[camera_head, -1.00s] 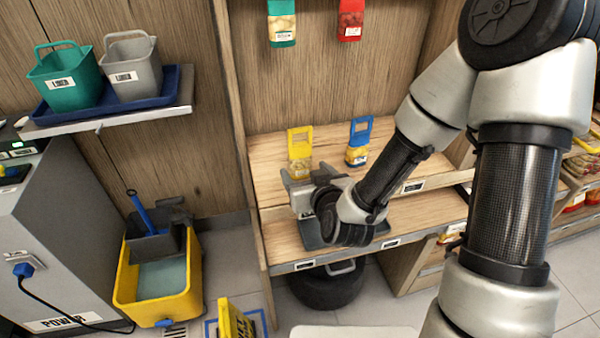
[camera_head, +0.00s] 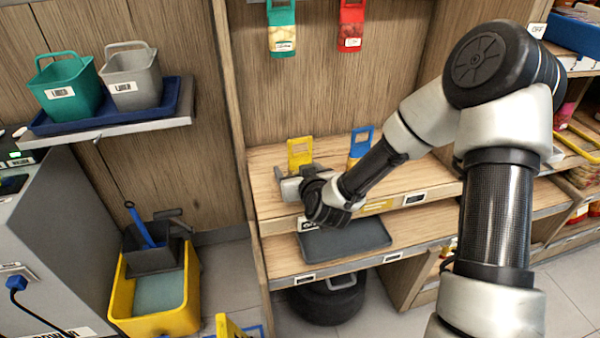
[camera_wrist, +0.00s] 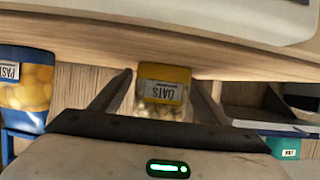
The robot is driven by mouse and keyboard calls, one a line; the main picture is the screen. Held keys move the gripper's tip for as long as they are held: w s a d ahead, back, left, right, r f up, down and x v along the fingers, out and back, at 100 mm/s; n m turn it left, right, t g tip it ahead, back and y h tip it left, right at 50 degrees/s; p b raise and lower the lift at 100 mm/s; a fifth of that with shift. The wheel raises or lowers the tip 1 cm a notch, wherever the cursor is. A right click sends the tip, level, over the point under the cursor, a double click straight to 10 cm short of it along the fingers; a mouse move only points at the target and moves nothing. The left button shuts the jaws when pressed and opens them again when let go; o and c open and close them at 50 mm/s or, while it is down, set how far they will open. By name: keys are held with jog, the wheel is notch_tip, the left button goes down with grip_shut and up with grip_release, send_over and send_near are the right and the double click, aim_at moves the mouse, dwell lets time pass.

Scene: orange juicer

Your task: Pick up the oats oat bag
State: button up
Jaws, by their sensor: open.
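The oats bag is yellow with clear sides and a handle; its upper part (camera_head: 299,152) shows on the upper wooden shelf, its lower part hidden behind my gripper. In the wrist view, which is upside down, its yellow band and OATS label (camera_wrist: 163,88) appear between my two fingers. My gripper (camera_wrist: 164,92) is open, one finger to each side of the bag in the picture; I cannot tell whether the bag is fully between them. In the head view my gripper (camera_head: 287,184) is in front of the bag.
A blue pasta bag (camera_head: 360,142) stands right of the oats bag; it also shows in the wrist view (camera_wrist: 28,85). A dark tray (camera_head: 345,240) lies on the lower shelf. Green (camera_head: 282,28) and red (camera_head: 351,25) bags hang above. A wooden side panel (camera_head: 232,120) borders the shelf.

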jog(key=c, duration=1.1)
jog(key=shift+c, duration=0.2)
jog(key=shift+r, duration=0.1)
